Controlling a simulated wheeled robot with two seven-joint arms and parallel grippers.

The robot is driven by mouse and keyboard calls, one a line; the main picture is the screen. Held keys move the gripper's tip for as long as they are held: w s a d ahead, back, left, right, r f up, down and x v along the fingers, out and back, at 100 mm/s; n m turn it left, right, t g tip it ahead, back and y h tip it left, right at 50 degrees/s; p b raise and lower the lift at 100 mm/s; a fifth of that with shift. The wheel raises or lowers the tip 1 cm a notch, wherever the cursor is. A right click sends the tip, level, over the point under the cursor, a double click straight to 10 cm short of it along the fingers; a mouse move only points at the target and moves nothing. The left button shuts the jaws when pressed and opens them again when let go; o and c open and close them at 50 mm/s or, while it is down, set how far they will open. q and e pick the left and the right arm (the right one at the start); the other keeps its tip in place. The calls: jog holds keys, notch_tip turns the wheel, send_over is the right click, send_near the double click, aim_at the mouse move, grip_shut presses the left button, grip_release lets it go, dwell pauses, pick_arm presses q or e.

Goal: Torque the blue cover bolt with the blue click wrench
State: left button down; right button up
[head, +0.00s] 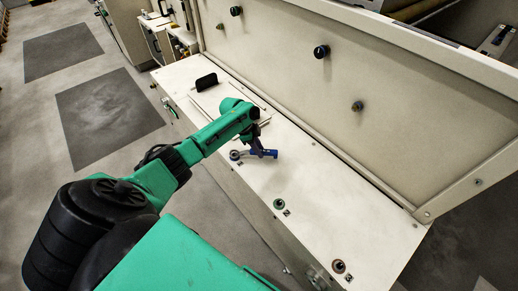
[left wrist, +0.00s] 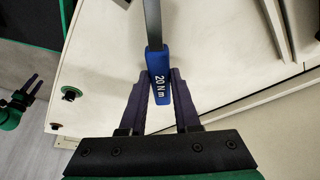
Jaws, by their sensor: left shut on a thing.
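My left gripper (head: 258,148) is shut on the blue handle of the click wrench (head: 270,154). In the left wrist view the handle (left wrist: 158,85) reads "20 Nm" and sits between the two dark fingers (left wrist: 160,85). The wrench lies low over the white ledge, its ring head (head: 235,155) at the left. The head is at the spot in line with the other bolts; blue shows there, but I cannot tell whether it is seated on the blue bolt. In the left wrist view the head is out of frame. My right gripper (left wrist: 30,86) shows at the left edge, its fingers apart and empty.
A tall panel with knobs (head: 321,51) rises behind the ledge.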

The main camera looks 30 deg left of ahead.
dwell(0.4)
pick_arm(q)
jog(key=shift+f+b, duration=0.35)
jog(key=shift+s+d+m+g+h, duration=0.15)
jog(key=shift+s+d+m+g, duration=0.15)
jog(key=shift+s+m, duration=0.55)
jog(key=shift+s+d+m+g+h, duration=0.25)
jog(key=shift+s+m, duration=0.35)
jog(key=shift+m, duration=0.35)
jog(key=shift+s+f+m+g, duration=0.1)
jog(key=shift+s+m+g, duration=0.65)
jog(key=shift+s+m, duration=0.85)
jog(key=shift+w, duration=0.1)
